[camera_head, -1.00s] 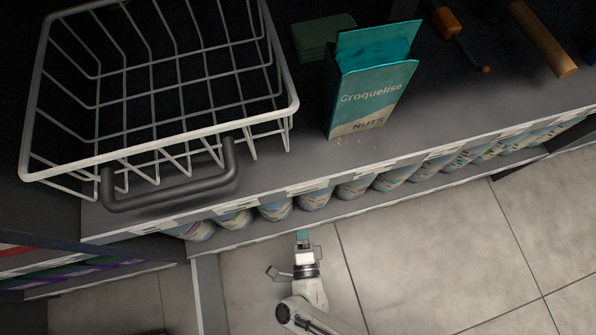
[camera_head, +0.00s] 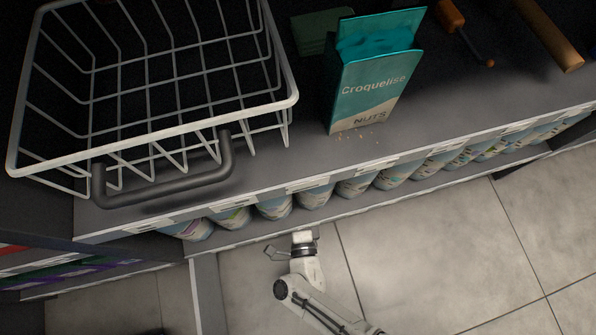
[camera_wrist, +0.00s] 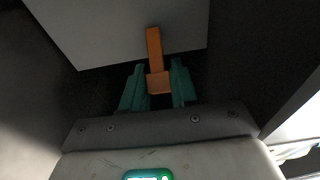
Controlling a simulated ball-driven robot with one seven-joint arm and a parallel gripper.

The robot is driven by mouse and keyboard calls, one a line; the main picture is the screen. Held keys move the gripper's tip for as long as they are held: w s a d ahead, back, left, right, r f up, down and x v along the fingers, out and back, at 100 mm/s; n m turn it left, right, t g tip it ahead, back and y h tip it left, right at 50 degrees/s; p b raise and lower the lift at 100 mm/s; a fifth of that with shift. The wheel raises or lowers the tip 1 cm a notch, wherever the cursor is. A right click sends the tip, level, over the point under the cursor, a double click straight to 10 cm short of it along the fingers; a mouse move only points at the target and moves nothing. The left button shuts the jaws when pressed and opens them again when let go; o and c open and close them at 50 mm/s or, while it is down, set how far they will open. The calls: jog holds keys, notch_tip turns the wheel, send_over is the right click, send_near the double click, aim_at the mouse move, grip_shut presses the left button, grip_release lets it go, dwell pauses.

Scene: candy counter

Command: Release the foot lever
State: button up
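The orange foot lever (camera_wrist: 154,48) shows in the wrist view, a narrow bar with a wider pad at its near end, in front of a pale grey panel. My gripper (camera_wrist: 160,66) has its two teal fingers apart, one on each side of the lever. Whether either finger touches the lever cannot be seen. In the head view my gripper (camera_head: 303,240) is low at the counter's front edge, its fingers hidden under the shelf. The lever is not visible in the head view.
The counter carries a white wire basket (camera_head: 152,142) with a dark handle and a teal Croquelise nuts bag (camera_head: 375,88). Several patterned containers (camera_head: 314,197) line the shelf below. Tiled floor (camera_head: 430,250) is open at right. Dark walls (camera_wrist: 255,55) flank my gripper in the wrist view.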

grip_shut()
jog(key=shift+w+d+n+y, duration=0.35)
jog(key=shift+n+y, duration=0.25)
jog(key=shift+y, duration=0.3)
jog(key=shift+w+n+g+y, duration=0.3)
jog(key=shift+n+g+y, duration=0.2)
jog(key=shift+n+y, duration=0.5)
jog(key=shift+y, duration=0.4)
jog(key=o, duration=0.5)
grip_release()
jog(key=shift+d, duration=0.1)
